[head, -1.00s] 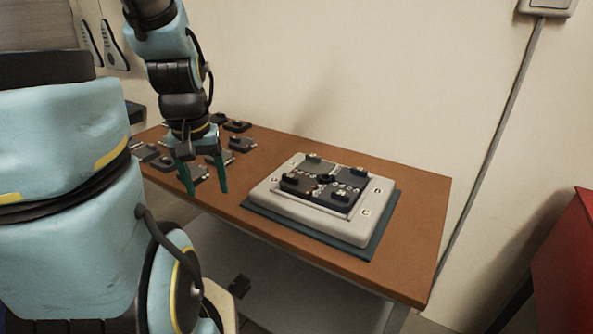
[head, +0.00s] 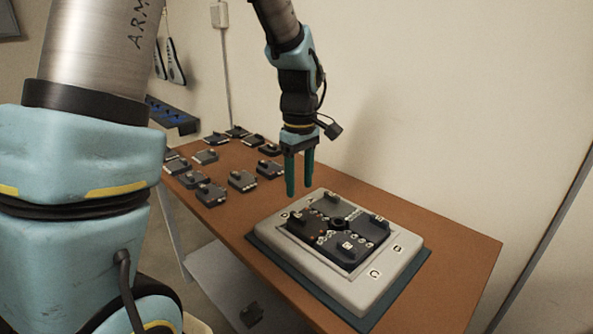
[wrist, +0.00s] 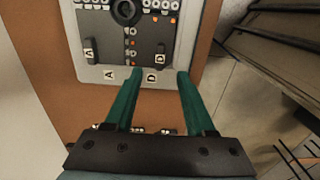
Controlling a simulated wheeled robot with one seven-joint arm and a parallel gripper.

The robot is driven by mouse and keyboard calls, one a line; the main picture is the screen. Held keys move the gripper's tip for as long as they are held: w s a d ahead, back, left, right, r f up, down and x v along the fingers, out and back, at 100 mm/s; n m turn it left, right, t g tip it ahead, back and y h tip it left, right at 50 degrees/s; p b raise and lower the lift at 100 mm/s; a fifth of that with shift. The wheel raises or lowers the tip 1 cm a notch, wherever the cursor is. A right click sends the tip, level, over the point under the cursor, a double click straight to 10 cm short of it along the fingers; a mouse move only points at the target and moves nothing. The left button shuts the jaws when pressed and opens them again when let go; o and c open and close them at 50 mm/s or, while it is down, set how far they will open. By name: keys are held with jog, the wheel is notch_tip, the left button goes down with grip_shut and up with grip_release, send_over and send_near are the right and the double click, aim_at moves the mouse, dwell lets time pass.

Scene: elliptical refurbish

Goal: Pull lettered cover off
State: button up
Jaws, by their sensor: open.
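The lettered covers are dark plates with raised handles, set around a round hub in a light grey housing (head: 372,290). In the wrist view, the cover labelled A (wrist: 107,56) is at left and the cover labelled D (wrist: 160,40) at right. Matching letters are printed on the housing edge. My gripper (head: 299,190) is open and empty, pointing down by the housing's far-left side. In the wrist view its green fingers (wrist: 159,74) straddle the printed D, near the end of the D cover's handle. No contact shows.
The housing sits on a teal mat (head: 408,287) on a brown table (head: 460,240). Several loose dark modules (head: 242,181) lie on the table's left part. A small dark object (head: 251,314) is below the table. The table's right end is clear.

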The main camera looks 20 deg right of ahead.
aim_at(299, 215)
notch_tip(299, 215, down, 9)
jog(key=shift+r+p, duration=0.2)
jog(key=shift+p, duration=0.5)
grip_shut()
dwell(0.6)
dwell(1.6)
